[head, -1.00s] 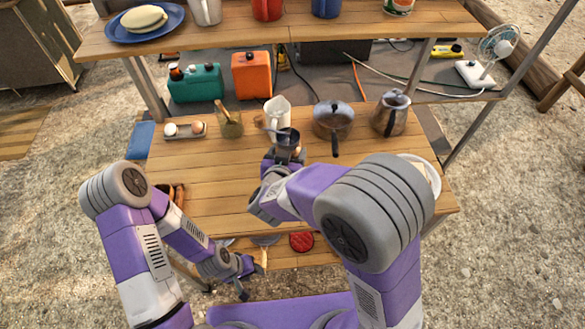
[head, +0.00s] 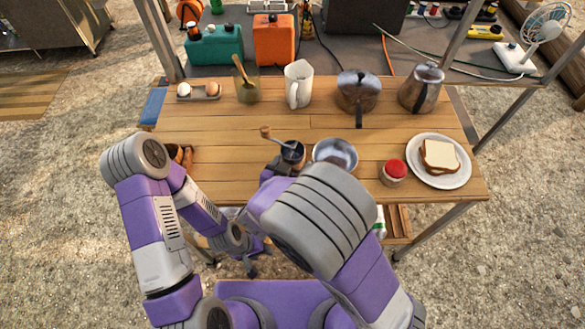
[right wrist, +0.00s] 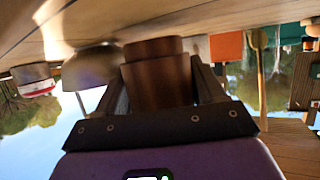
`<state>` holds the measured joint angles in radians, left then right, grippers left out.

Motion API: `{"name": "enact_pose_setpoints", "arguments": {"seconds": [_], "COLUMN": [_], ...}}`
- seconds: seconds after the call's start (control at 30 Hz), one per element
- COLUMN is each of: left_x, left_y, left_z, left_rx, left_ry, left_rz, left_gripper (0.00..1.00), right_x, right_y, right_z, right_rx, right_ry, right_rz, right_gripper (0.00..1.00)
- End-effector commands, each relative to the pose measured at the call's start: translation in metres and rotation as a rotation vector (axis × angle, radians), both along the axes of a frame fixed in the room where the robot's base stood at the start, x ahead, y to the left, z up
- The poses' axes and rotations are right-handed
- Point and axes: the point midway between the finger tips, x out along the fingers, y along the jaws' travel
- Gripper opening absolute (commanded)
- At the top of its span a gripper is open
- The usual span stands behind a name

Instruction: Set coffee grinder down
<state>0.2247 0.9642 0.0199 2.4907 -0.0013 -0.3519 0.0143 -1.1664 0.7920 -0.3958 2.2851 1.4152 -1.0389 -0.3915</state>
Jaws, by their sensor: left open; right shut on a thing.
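The coffee grinder (head: 292,151) has a dark round top and a crank with a wooden knob, and it is upright over the front middle of the wooden table (head: 215,140). My right gripper (head: 284,166) is shut on it. In the right wrist view the grinder's brown cylindrical body (right wrist: 157,75) sits between the two fingers, with that picture upside down. My right arm hides part of the grinder in the head view, so I cannot tell whether its base touches the table. My left gripper (head: 250,264) is open and empty, low in front of the table.
A metal bowl (head: 336,154) stands close right of the grinder. Further right are a red-lidded jar (head: 394,172) and a plate (head: 452,180) with bread. A white jug (head: 298,84), a pot (head: 358,92) and a kettle (head: 421,88) line the back.

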Motion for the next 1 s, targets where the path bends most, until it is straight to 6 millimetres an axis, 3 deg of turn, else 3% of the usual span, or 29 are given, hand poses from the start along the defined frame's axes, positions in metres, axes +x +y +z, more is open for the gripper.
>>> {"name": "enact_pose_setpoints", "arguments": {"seconds": [0.07, 0.47, 0.5, 0.53, 0.9, 1.0], "left_x": [0.0, 0.0, 0.0, 0.0, 0.0, 0.0], "left_y": [0.0, 0.0, 0.0, 0.0, 0.0, 0.0], "left_z": [-0.008, -0.008, -0.007, -0.007, -0.005, 0.001], "left_rx": [0.0, 0.0, 0.0, 0.0, 0.0, 0.0], "left_ry": [0.0, 0.0, 0.0, 0.0, 0.0, 0.0], "left_rz": [0.0, 0.0, 0.0, 0.0, 0.0, 0.0], "left_gripper": [0.43, 0.43, 0.43, 0.43, 0.43, 0.43], "right_x": [0.0, 0.0, 0.0, 0.0, 0.0, -0.011], "right_y": [0.0, 0.0, 0.0, 0.0, 0.0, 0.006], "right_z": [-0.011, -0.014, -0.015, -0.014, -0.009, -0.004], "right_rx": [-0.001, 0.0, 0.0, 0.001, 0.002, 0.002], "right_ry": [-0.002, -0.002, 0.0, 0.001, -0.001, 0.0], "right_rz": [0.0, 0.0, -0.001, 0.0, 0.0, 0.004], "right_gripper": [0.18, 0.18, 0.73, 0.78, 0.8, 0.8]}}
